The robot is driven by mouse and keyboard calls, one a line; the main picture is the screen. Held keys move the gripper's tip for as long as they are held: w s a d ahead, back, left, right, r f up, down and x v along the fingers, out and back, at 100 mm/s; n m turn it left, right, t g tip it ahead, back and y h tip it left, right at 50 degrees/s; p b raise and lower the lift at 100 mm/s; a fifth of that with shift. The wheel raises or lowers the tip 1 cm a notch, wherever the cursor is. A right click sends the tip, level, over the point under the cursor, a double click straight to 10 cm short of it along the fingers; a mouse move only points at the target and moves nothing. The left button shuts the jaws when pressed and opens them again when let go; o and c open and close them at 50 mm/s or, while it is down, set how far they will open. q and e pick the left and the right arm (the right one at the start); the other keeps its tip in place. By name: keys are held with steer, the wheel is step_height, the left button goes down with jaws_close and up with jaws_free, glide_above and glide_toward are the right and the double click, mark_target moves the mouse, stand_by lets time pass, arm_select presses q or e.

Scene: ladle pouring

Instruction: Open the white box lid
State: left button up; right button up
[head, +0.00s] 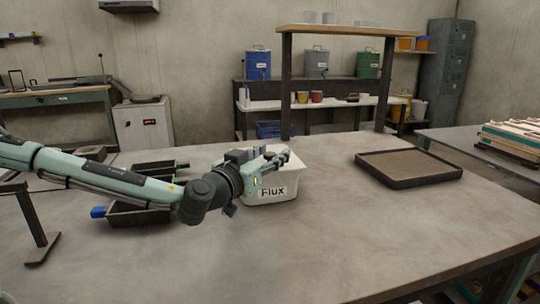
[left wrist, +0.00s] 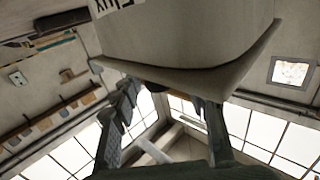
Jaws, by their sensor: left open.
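The white box (head: 281,192) labelled "Flux" stands on the table in the head view. I cannot tell whether a finger touches the lid. My right gripper is not in view.
Dark trays (head: 137,214) lie on the table left of the box, partly behind my left arm. A wide shallow tray (head: 408,180) with brown filling lies at the right. A frame with a wooden top (head: 335,30) stands behind the box. The front table surface is clear.

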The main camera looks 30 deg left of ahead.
arm_select(q)
jaws_close()
stand_by(0.4)
